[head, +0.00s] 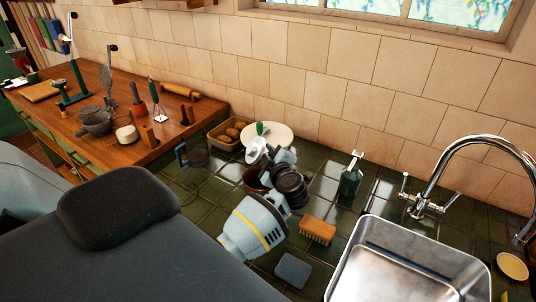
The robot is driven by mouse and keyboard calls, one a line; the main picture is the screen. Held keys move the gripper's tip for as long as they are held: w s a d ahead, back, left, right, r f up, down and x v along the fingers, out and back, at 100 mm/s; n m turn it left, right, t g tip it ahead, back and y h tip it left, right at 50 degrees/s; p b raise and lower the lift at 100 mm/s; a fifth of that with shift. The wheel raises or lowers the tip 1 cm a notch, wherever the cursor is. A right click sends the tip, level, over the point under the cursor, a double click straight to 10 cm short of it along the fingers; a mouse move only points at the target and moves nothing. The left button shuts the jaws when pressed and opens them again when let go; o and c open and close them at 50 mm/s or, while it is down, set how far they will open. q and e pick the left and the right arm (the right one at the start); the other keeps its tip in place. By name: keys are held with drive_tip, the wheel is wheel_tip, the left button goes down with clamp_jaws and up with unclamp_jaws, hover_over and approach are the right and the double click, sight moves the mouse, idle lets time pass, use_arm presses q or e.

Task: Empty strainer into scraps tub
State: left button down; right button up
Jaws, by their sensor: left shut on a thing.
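My left gripper (272,160) reaches over the tiled counter from below and is shut on a small pale, tilted thing (256,149), which looks like the strainer. My wrist and fingers hide part of it, and its contents cannot be made out. I cannot tell what is inside the tub. My right gripper is not in view.
A white round plate (284,138) and a tray of brown round items (232,133) stand behind. A green bottle (351,176), a brush (317,230), a grey-blue pad (293,270) and the sink (400,264) lie to the right.

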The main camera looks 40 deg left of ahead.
use_arm(q)
drive_tip(key=shift+w, duration=0.1)
drive_tip(key=w+n+b, duration=0.1)
drive_tip(key=d+n+t+h+b, duration=0.1)
drive_tip(key=n, duration=0.1)
drive_tip(key=shift+w+d+r+b, duration=0.15)
drive_tip(key=shift+w+d+b, duration=0.15)
drive_tip(key=shift+w, duration=0.1)
wheel_tip(320, 180, up, 3)
drive_tip(key=n+t, duration=0.1)
drive_tip(key=n, duration=0.2)
drive_tip(key=n+h+b, duration=0.1)
drive_tip(key=n, duration=0.2)
drive_tip(key=shift+w+n+t, duration=0.15)
drive_tip(key=shift+n+t, duration=0.25)
drive_tip(key=s+a+r+n+t+b, duration=0.2)
drive_tip(key=r+n, duration=0.5)
drive_tip(key=n, duration=0.5)
drive_tip(key=shift+s+a+b, duration=0.45)
drive_tip(key=shift+s+b, duration=0.5)
drive_tip(key=shift+b, duration=0.15)
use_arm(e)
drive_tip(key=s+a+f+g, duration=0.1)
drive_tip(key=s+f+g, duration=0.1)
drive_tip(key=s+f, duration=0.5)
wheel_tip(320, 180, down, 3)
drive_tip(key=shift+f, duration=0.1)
